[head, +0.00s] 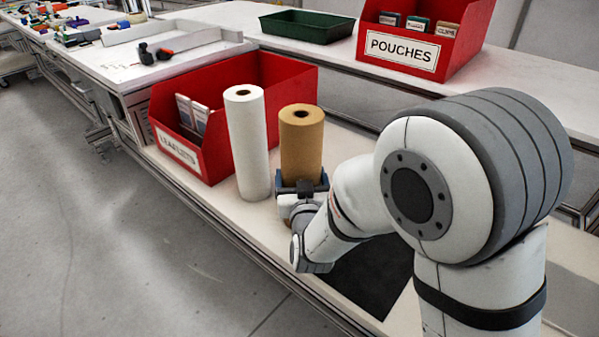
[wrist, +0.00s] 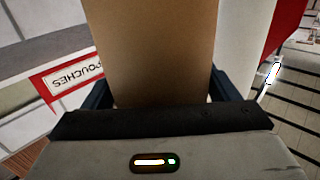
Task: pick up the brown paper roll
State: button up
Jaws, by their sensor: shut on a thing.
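The brown paper roll (head: 301,143) stands upright on the white bench in the head view, just right of a taller white roll (head: 246,140). My gripper (head: 302,187) is at its lower part, with a dark finger on each side. In the wrist view the brown roll (wrist: 152,50) fills the middle between the two blue-black fingers of my gripper (wrist: 160,95), which are closed on it. The roll's bottom is hidden behind my gripper, so I cannot tell whether it touches the bench. The white roll (wrist: 234,45) shows close beside it in the wrist view.
A red bin labelled LEAFLETS (head: 285,85) stands behind the rolls. A red bin labelled POUCHES (head: 470,35) and a green tray (head: 307,26) are on the rear bench. A dark mat (head: 365,275) lies under my arm. The bench's front edge is close to the white roll.

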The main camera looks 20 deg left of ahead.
aim_at(301, 140)
notch_tip(301, 140, up, 10)
jog(key=p, duration=0.3)
jog(key=shift+r+p, duration=0.1)
jog(key=shift+p, duration=0.25)
dwell(0.6)
